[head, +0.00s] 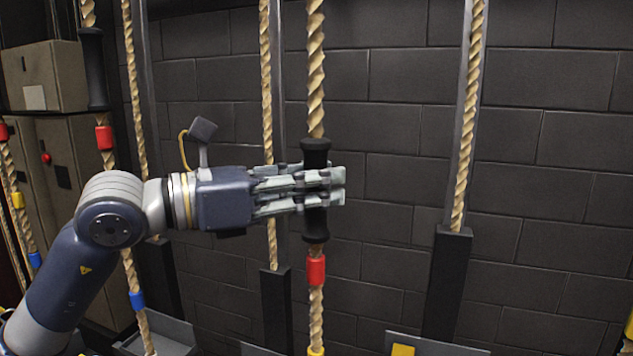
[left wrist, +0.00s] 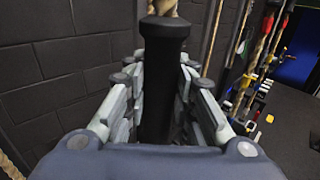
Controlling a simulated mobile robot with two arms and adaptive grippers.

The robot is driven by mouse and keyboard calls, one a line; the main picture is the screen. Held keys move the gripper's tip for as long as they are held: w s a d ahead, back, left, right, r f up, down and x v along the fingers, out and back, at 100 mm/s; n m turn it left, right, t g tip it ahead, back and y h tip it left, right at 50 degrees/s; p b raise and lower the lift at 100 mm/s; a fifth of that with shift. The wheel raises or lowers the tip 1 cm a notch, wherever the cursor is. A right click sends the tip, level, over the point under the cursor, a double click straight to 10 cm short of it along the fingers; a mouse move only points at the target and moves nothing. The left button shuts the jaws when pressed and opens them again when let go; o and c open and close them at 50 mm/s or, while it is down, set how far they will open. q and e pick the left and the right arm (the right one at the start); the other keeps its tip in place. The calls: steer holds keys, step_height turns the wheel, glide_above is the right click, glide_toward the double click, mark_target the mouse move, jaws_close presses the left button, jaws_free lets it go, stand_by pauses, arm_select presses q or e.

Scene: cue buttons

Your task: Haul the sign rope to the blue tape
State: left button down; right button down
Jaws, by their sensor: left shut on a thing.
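My left gripper (head: 318,190) is shut around a black grip sleeve (head: 316,228) on a thick tan rope (head: 316,75). The sleeve also shows between the fingers in the left wrist view (left wrist: 162,75). The rope hangs upright. Below the sleeve it carries a red tape band (head: 316,270) and, at the bottom edge, a yellow band (head: 316,351). No blue tape shows on this rope within the head view. A rope at the left has a blue tape band (head: 137,301). No sign lettering is readable. My right gripper is not in view.
Other tan ropes hang to the left and right (head: 466,120), some entering dark posts (head: 447,285). Another rope at the left has a black sleeve (head: 94,68) and red band (head: 104,137). A dark block wall (head: 560,200) stands behind. Boxes (head: 45,78) stand at the left.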

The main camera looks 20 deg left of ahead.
arm_select(q)
steer(key=shift+f, duration=0.1)
steer(key=c, duration=1.3)
jaws_free()
steer(key=shift+a, duration=0.1)
steer(key=shift+v, duration=6)
steer(key=shift+s, duration=0.1)
